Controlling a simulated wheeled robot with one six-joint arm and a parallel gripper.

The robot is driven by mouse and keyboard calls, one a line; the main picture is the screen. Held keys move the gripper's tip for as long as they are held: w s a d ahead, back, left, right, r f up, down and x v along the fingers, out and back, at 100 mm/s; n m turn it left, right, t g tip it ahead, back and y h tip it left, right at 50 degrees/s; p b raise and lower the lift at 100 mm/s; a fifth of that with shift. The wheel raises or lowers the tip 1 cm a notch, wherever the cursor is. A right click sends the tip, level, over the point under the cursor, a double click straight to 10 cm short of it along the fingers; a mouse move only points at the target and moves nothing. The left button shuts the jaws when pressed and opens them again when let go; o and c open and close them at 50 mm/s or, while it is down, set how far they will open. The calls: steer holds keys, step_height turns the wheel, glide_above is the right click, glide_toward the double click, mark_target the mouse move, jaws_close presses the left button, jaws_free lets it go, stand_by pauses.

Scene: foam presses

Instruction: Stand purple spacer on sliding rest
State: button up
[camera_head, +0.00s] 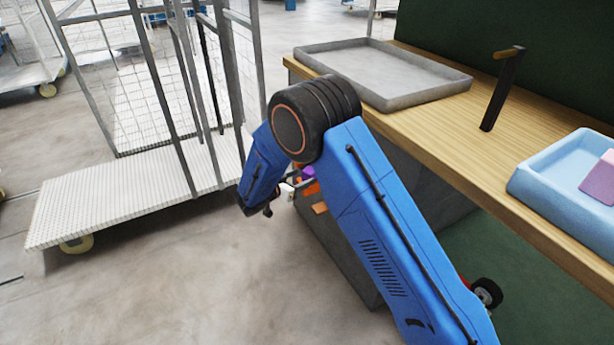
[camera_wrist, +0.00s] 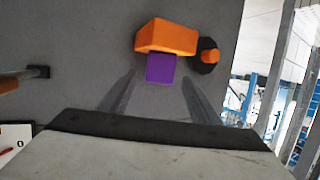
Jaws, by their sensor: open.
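A small purple block (camera_wrist: 161,68), which I take to be the purple spacer, is in the wrist view against an orange block (camera_wrist: 166,37). It also shows as a purple patch (camera_head: 308,171) beside my arm in the head view. My gripper (camera_wrist: 159,76) is open, with one finger on each side of the purple block's near end. I cannot tell whether the fingers touch it. In the head view my gripper (camera_head: 289,183) is low beside the bench, partly hidden by my arm. I cannot clearly identify the sliding rest; the orange block may be part of it.
A black round part with an orange knob (camera_wrist: 209,56) is close right of the orange block. The wooden bench (camera_head: 450,130) holds a grey tray (camera_head: 400,98), a black lever (camera_head: 503,90) and a light-blue tray (camera_head: 545,190) with a mauve block (camera_head: 600,178). A wire cart (camera_head: 110,205) stands left.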

steer(key=v, duration=0.5)
steer(key=shift+s+a+r, duration=0.1)
steer(key=shift+s+a, duration=0.1)
steer(key=shift+s, duration=0.15)
